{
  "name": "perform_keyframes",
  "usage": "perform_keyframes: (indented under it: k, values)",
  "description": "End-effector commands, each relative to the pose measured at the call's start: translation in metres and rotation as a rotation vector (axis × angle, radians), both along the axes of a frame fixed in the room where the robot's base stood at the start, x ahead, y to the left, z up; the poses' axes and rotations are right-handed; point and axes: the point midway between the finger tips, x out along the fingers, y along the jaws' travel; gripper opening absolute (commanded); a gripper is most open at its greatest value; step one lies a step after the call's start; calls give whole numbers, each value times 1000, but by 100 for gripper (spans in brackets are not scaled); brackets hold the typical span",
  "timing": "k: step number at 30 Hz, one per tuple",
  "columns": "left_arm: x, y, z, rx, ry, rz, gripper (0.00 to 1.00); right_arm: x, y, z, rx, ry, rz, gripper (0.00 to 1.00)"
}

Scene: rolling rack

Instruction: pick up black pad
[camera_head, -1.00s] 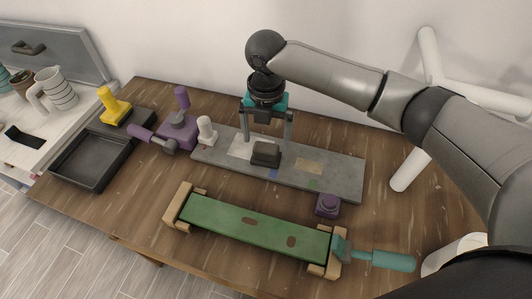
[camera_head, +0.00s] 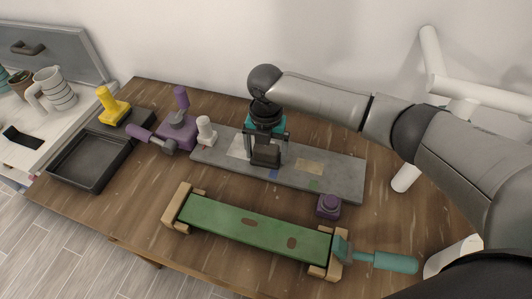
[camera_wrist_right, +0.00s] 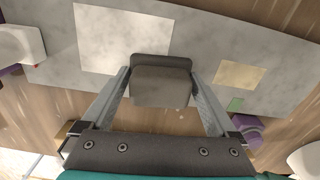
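The black pad (camera_head: 265,155) is a small dark block on the grey board (camera_head: 335,178) on the wooden table. My right gripper (camera_head: 267,152) is lowered over it from above. In the right wrist view the pad (camera_wrist_right: 160,82) lies between the two fingers of the right gripper (camera_wrist_right: 161,92), which are spread to either side of it. Narrow gaps show beside the pad, so the gripper looks open. My left gripper is not in view.
A green board (camera_head: 255,227) on wooden blocks lies in front. A purple knob (camera_head: 328,206), a white-handled tool (camera_head: 206,131), purple tools (camera_head: 178,131), a black tray (camera_head: 90,161) and a teal brush (camera_head: 385,261) stand around. Bare table lies left of the green board.

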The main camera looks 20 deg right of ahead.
Motion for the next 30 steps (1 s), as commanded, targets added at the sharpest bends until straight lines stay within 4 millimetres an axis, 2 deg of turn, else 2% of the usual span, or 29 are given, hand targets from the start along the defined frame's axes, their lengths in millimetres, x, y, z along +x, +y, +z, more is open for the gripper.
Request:
perform_keyframes:
  k: [2, 14, 23, 26, 30]
  values:
    - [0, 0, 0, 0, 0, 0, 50, 0, 0, 0, 0, 0, 0, 80]
    - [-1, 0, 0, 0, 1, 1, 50, 0, 0, 1, 0, 0, 0, 35]
    - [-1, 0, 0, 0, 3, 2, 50, 1, 0, 3, 0, -1, 0, 34]
    - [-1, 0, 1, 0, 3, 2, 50, 1, 0, 9, 1, -2, 0, 34]
    - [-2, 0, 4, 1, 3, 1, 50, 1, 0, 28, 0, -4, 0, 34]
